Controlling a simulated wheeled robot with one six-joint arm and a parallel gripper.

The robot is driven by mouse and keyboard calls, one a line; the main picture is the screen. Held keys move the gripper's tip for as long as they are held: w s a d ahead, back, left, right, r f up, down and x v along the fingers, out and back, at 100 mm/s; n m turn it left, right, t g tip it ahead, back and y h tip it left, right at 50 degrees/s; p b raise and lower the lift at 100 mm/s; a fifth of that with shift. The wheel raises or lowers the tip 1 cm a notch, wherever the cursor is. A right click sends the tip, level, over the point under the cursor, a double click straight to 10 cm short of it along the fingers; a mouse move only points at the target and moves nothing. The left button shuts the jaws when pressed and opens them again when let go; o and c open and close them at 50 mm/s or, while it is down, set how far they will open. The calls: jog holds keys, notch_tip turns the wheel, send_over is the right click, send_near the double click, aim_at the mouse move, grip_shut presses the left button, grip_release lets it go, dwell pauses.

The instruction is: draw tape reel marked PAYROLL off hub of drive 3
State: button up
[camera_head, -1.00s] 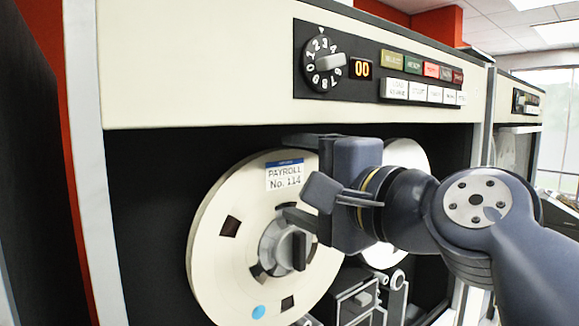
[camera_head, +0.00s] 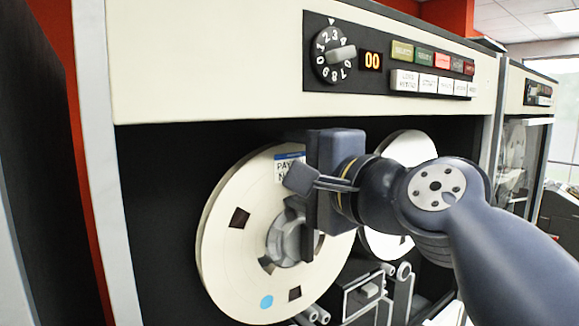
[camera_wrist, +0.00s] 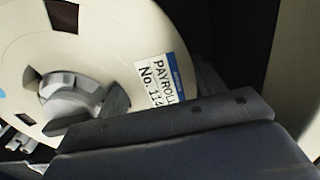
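The cream reel marked PAYROLL No. 114 (camera_head: 225,255) sits on the left hub (camera_head: 284,242) of the tape drive, facing out. It also shows in the wrist view (camera_wrist: 105,45), label at upper right of the hub (camera_wrist: 72,92). A clear blue dot is low on its face. My gripper (camera_head: 302,212) is in front of the reel, up and right of the hub, its body covering part of the label. In the wrist view a dark bar lies right beside the hub; I cannot tell contact or the opening between the fingers.
A second reel (camera_head: 405,150) is behind my arm on the right. Tape guides (camera_head: 365,295) are below. Another cabinet (camera_head: 525,130) stands right.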

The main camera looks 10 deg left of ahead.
jog(key=c, duration=0.6)
jog(key=shift+r, duration=0.1)
jog(key=shift+c, duration=0.4)
jog(key=shift+r, duration=0.1)
jog(key=b+v, duration=0.2)
jog(key=v, duration=0.5)
jog(key=shift+s+d, duration=0.2)
dwell(2.6)
jog(key=b+v, duration=0.3)
jog(key=v, duration=0.8)
jog(key=shift+b, duration=0.4)
jog(key=shift+s, duration=0.1)
dwell(0.5)
